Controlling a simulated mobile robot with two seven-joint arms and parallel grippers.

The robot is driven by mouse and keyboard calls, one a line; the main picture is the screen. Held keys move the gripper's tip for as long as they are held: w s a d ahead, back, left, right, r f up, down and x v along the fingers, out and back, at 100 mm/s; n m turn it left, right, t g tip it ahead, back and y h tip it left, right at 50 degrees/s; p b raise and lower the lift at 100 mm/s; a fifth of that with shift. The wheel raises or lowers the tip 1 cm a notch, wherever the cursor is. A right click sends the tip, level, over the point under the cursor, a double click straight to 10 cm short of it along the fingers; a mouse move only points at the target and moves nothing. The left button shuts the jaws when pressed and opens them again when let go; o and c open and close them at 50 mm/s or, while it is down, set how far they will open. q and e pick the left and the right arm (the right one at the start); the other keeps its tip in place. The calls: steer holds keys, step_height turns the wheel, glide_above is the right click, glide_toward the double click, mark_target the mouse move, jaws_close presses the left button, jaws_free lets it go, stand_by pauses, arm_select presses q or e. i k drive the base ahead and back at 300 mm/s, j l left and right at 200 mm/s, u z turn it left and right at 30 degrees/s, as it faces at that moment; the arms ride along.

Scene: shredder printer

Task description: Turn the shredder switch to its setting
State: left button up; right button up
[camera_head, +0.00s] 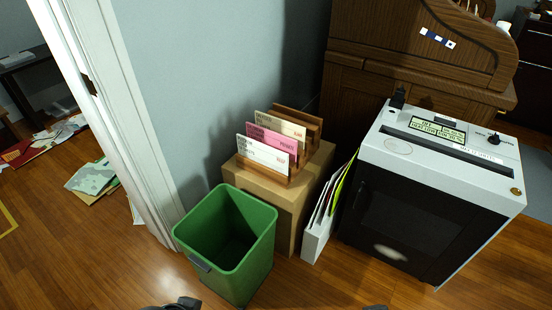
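The shredder (430,205) stands at the right, with a white top and a black front. Its switch is a small black knob (494,138) on the right of the top panel; its exact setting is too small to read. A dark slot (450,149) runs across the top, beside a pale green label (437,131). A dark part that seems to be my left gripper (178,304) shows at the bottom edge, below the green bin. Only a sliver of what seems to be my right gripper (376,308) shows at the bottom edge. Both are far from the knob, and their fingers are mostly cut off.
A green bin (205,268) stands on the wooden floor. Behind it, a cardboard box (290,205) carries a wooden file rack (312,125). A white file holder (317,235) stands between box and shredder. A wooden desk (350,45) is behind. Floor in front is clear.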

mark_target(494, 140)
steer(key=l+z, duration=0.15)
steer(key=l, duration=0.35)
steer(key=i+l+z, duration=0.2)
steer(key=l, duration=0.25)
steer(key=l+z, duration=0.15)
steer(key=l, duration=0.35)
